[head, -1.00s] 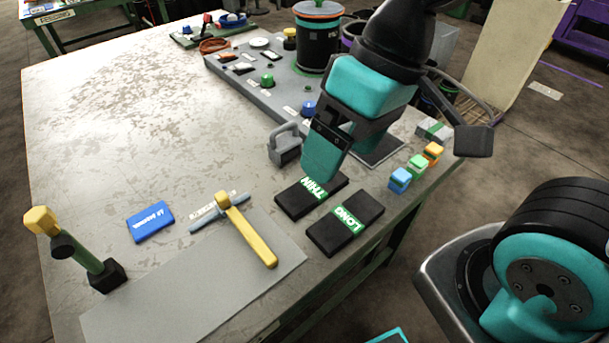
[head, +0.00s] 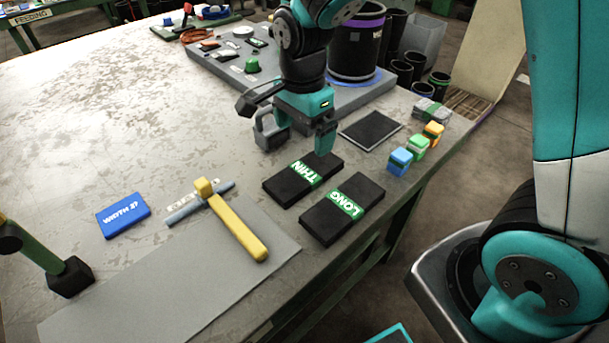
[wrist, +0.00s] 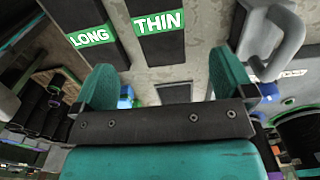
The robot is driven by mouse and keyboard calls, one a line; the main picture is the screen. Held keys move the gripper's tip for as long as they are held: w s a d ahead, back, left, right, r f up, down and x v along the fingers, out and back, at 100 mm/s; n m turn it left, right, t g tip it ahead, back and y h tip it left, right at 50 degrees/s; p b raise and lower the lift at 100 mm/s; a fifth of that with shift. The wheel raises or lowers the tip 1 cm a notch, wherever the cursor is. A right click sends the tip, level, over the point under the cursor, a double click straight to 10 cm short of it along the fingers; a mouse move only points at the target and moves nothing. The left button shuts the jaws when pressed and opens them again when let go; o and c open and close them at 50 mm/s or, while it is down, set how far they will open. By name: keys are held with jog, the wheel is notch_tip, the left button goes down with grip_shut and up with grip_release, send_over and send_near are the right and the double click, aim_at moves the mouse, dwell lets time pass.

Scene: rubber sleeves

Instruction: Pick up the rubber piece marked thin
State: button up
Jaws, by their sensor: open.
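The rubber piece marked THIN (head: 284,187) is a flat black block with a green band and white letters, lying on the table. A similar block marked LONG (head: 325,221) lies beside it, nearer the front edge. My gripper (head: 303,128) points down just behind the THIN piece in the head view, its fingers apart and empty. In the wrist view my gripper (wrist: 165,82) shows both teal fingers well spread. The THIN piece (wrist: 160,47) is beyond them at top centre, and the LONG piece (wrist: 84,14) is to its left.
A grey padlock-shaped block (head: 268,132) stands close left of my gripper. Small blue (head: 399,162), green (head: 417,147) and orange (head: 433,133) blocks line the right edge. A dark plate (head: 371,128) lies behind.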

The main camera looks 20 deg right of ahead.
aim_at(304, 171)
jog(key=f, duration=1)
jog(key=shift+s+f, duration=0.1)
jog(key=shift+s, duration=0.1)
jog(key=c, duration=1)
